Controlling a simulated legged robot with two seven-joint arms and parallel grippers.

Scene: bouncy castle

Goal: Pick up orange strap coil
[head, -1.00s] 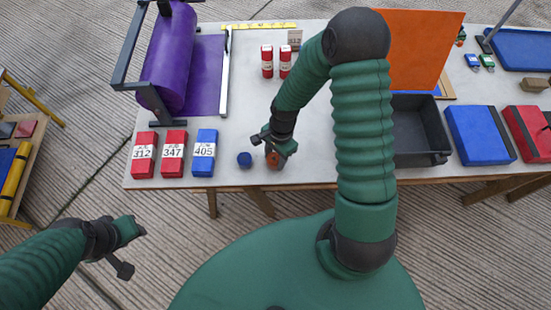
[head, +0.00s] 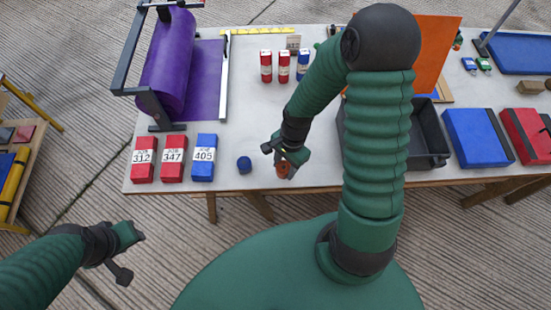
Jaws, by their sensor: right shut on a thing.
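The orange strap coil (head: 283,172) is in the head view, near the front edge of the table, right of a small blue coil (head: 244,165). My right gripper (head: 284,165) is shut on the orange coil and partly hides it from above. I cannot tell how far the coil is from the tabletop. My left gripper (head: 133,253) is at the lower left, away from the table, with its fingers apart and nothing between them.
A dark grey bin (head: 428,138) is to the right, partly hidden by my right arm. The table middle is mostly clear.

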